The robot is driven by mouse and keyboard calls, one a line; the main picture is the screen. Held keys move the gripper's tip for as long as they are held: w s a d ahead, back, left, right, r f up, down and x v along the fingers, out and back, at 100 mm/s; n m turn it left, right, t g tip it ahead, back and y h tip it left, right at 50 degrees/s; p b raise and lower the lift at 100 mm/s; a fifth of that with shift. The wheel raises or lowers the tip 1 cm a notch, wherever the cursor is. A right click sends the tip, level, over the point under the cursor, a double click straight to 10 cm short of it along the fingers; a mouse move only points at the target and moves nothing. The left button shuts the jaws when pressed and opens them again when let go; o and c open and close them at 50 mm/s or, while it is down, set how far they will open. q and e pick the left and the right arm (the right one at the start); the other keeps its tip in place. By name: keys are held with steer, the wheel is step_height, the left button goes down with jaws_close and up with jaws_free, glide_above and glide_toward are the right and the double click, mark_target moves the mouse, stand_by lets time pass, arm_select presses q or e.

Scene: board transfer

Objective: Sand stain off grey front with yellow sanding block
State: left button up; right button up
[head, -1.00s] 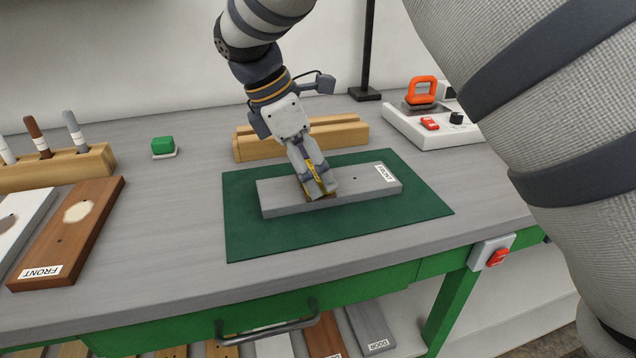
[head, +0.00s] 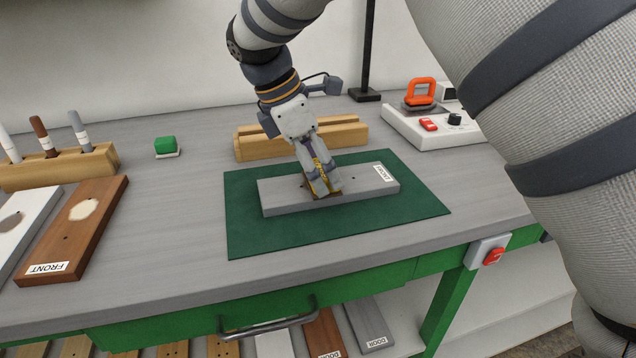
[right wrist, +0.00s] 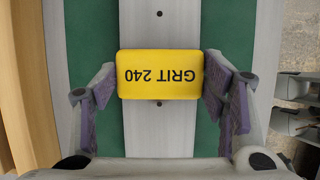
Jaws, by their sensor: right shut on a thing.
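The grey front (head: 285,196) lies flat on a green mat (head: 410,206), its white label at the right end. It also shows in the right wrist view (right wrist: 160,130) as a pale strip with small dark holes. The yellow sanding block (right wrist: 160,60), marked GRIT 240, lies across the front's width. My right gripper (head: 323,190) is shut on the block, with a finger at each end, low over the middle of the front. I see no stain on the uncovered grey surface; what is under the block is hidden. My left gripper is not in view.
A wooden rail (head: 350,137) stands behind the mat. A brown front (head: 72,232) with a pale patch and a white front (head: 22,222) lie at left, near a marker holder (head: 60,169). A green block (head: 165,145) sits behind. A white device (head: 440,132) stands at back right.

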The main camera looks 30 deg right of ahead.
mark_target(308, 183)
steer(key=shift+s+d, duration=0.2)
steer(key=shift+d, duration=0.6)
steer(key=shift+w+a, duration=0.2)
steer(key=shift+a, duration=0.55)
steer(key=shift+w+a, duration=0.2)
steer(key=shift+a, duration=0.6)
steer(key=shift+w+a, duration=0.2)
steer(key=shift+a, duration=0.55)
steer(key=shift+s+d, duration=0.15)
steer(key=shift+d, duration=0.2)
steer(key=shift+s+d+f, duration=0.1)
steer(key=shift+s+d, duration=0.05)
steer(key=shift+d, duration=0.55)
steer(key=shift+s+d, duration=0.15)
steer(key=shift+d, duration=0.55)
steer(key=shift+s+d, duration=0.15)
steer(key=shift+d, duration=0.5)
steer(key=shift+a+r, duration=0.1)
steer(key=shift+r, duration=3.6)
steer(key=shift+f, duration=0.1)
steer(key=shift+f, duration=3.1)
